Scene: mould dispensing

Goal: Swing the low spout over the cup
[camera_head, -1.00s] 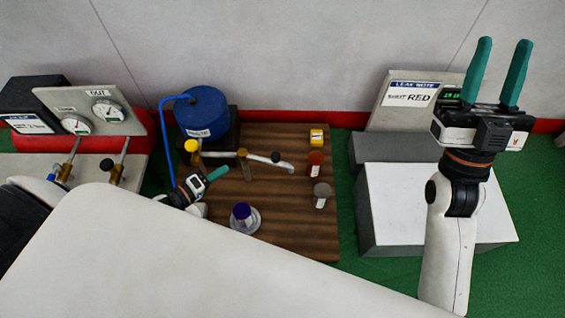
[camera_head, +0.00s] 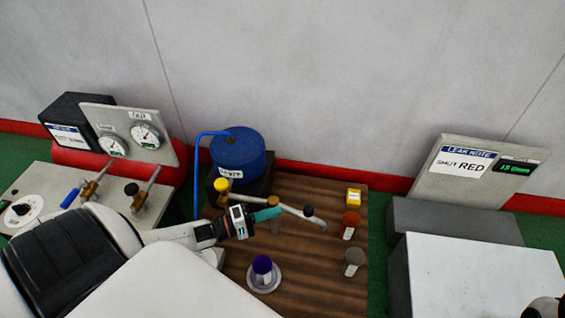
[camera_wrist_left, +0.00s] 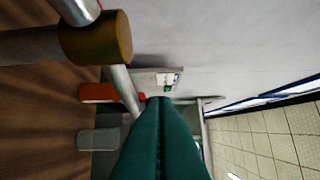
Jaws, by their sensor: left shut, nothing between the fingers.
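A purple-topped cup (camera_head: 262,265) stands on a round pale base on the board, below and left of the spout's end. My left gripper (camera_head: 279,207) is shut and empty, its green fingers at the pipe near the brass joint; I cannot tell whether they touch it. In the left wrist view the shut fingers (camera_wrist_left: 161,105) lie beside the pipe (camera_wrist_left: 122,88) and brass joint (camera_wrist_left: 97,38).
A blue tank (camera_head: 238,155) with a yellow knob (camera_head: 221,185) stands behind. Gauges (camera_head: 145,135) and valves stand left. A white-topped block (camera_head: 480,275) is at right.

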